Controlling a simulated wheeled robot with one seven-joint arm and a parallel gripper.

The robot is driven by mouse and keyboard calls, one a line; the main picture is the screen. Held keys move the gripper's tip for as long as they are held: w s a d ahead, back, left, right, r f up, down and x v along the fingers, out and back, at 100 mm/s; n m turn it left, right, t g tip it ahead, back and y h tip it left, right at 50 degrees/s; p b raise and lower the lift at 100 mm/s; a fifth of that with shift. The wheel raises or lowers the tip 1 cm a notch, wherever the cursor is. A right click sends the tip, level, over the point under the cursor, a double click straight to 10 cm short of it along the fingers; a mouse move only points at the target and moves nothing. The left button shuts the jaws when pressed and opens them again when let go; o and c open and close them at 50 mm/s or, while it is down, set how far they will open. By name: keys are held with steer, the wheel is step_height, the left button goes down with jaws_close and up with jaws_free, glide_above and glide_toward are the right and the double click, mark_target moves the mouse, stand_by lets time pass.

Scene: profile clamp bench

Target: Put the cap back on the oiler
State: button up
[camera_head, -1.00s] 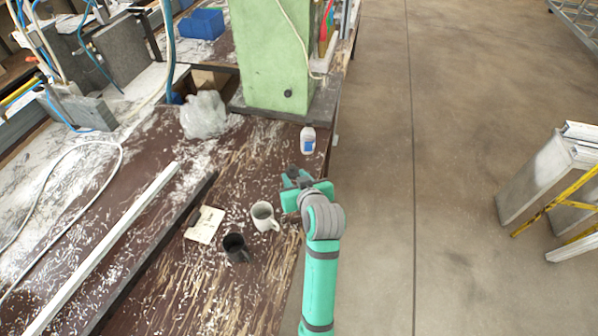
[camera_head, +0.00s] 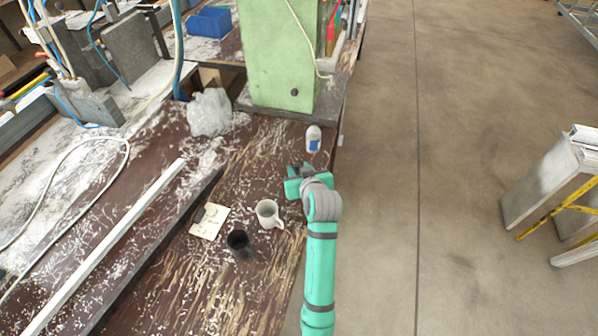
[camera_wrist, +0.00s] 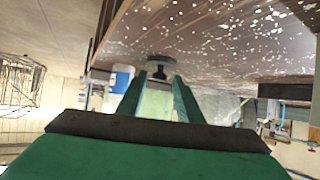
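The oiler, a small white bottle with a blue label (camera_head: 313,139), stands upright on the brown bench near the green machine column. In the wrist view it shows left of the fingers (camera_wrist: 122,78). My gripper (camera_head: 300,168) is over the bench's right side, nearer than the bottle and apart from it. In the wrist view the two green fingers (camera_wrist: 160,78) stand apart, with a small grey piece with a dark part (camera_wrist: 161,63) at their tips. It may be the cap. I cannot tell whether the fingers press on it.
A white mug (camera_head: 267,213), a dark mug (camera_head: 239,244) and a paper sheet (camera_head: 209,222) lie left of my arm. A crumpled clear bag (camera_head: 209,112) and the green column (camera_head: 283,60) stand behind. The bench's right edge drops to open floor.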

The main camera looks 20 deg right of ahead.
mark_target(298, 168)
steer(key=shift+x, duration=1.55)
steer(key=shift+f, duration=0.1)
jaws_close()
steer(key=shift+s+f, duration=0.1)
